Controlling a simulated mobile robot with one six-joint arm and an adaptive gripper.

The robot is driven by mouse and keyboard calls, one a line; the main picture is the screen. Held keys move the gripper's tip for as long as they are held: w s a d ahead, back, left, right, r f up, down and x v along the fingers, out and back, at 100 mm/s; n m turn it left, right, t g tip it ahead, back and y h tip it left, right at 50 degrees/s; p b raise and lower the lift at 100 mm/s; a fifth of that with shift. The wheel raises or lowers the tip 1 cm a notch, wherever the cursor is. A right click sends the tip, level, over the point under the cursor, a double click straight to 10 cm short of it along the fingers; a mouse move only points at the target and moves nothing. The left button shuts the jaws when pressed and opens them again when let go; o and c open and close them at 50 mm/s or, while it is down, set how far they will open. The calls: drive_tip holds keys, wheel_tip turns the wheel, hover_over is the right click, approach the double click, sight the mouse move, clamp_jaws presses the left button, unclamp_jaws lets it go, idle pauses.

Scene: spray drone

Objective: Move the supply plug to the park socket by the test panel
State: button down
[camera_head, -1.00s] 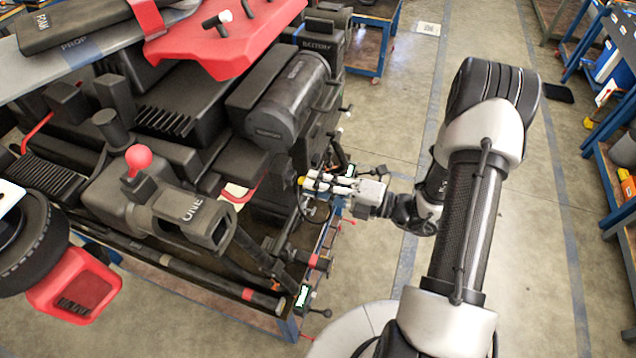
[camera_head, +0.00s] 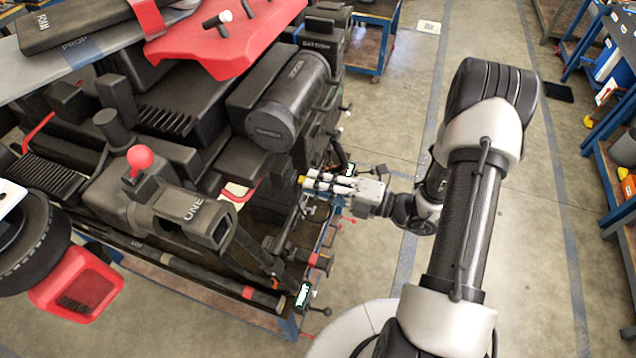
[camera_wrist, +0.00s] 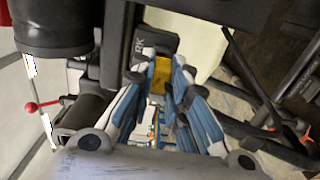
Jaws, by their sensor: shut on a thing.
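My gripper (camera_head: 312,184) reaches from the right to the near right side of the dark drone machine. In the wrist view my gripper (camera_wrist: 160,88) is shut on a small yellow piece, which I take as the supply plug (camera_wrist: 159,76). Its yellow end (camera_head: 301,180) also shows at the fingertips in the head view. Just beyond the plug in the wrist view is a dark block (camera_wrist: 153,42) with the letters "RK", seemingly the park socket. Whether plug and block touch, I cannot tell. The socket opening is hidden. I cannot pick out the test panel for certain.
Dark tubes and cables crowd the gripper. A black cylinder (camera_wrist: 52,25) and a red-knobbed lever (camera_wrist: 31,107) are at the left of the wrist view. The machine's blue-edged cart (camera_head: 288,325) is below. Open floor (camera_head: 385,150) lies to the right, with blue workbenches (camera_head: 612,218) beyond.

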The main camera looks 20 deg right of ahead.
drive_tip(key=shift+p+x, duration=0.35)
drive_tip(key=shift+x, duration=0.85)
idle(0.5)
drive_tip(key=c, duration=1.5)
unclamp_jaws()
drive_tip(key=v, duration=1.2)
